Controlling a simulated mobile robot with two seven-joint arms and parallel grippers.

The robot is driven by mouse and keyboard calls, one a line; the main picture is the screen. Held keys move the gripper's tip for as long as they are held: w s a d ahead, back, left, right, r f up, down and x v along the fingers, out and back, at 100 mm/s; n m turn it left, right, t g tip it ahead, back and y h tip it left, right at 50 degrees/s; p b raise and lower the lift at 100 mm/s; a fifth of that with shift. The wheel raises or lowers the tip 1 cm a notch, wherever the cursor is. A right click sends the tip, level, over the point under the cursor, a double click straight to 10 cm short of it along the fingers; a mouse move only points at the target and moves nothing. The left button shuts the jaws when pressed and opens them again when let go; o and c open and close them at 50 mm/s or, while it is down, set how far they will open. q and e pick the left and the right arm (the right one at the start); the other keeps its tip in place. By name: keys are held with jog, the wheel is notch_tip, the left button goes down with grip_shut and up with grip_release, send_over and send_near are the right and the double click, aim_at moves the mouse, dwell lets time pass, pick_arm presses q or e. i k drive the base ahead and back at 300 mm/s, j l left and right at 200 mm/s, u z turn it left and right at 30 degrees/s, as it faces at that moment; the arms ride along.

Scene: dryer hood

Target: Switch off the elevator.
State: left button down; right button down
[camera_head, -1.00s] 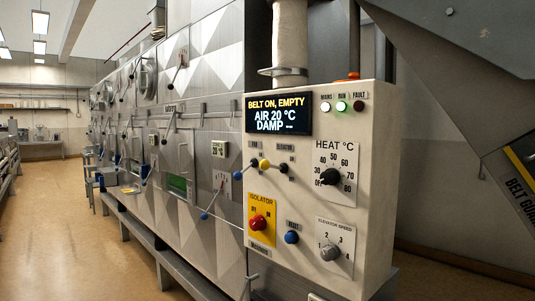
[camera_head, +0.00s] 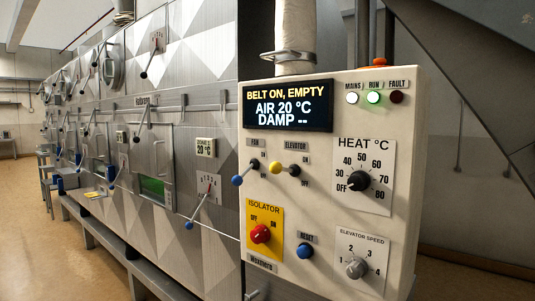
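The elevator switch is a small lever with a yellow knob (camera_head: 275,168) and a dark pivot, under the label ELEVATOR on the cream control panel (camera_head: 325,215). Its lever points left from the pivot, about level; the ON and OFF marks are to its right. I cannot tell from this which setting it is in. The display (camera_head: 288,106) reads "BELT ON, EMPTY", "AIR 20 °C", "DAMP --". The MAINS and RUN lamps (camera_head: 374,97) are lit, and the FAULT lamp (camera_head: 396,96) is dark red. Neither of my grippers is in view.
The blue-knobbed fan lever (camera_head: 238,180) is close left of the elevator lever. Below are the red isolator knob (camera_head: 260,233), blue reset button (camera_head: 305,251) and elevator speed knob (camera_head: 356,267). The heat knob (camera_head: 358,180) is right. Open floor (camera_head: 40,235) lies left.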

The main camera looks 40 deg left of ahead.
aim_at(276, 168)
jog(key=i+j, duration=0.1)
jog(key=j, duration=1.45)
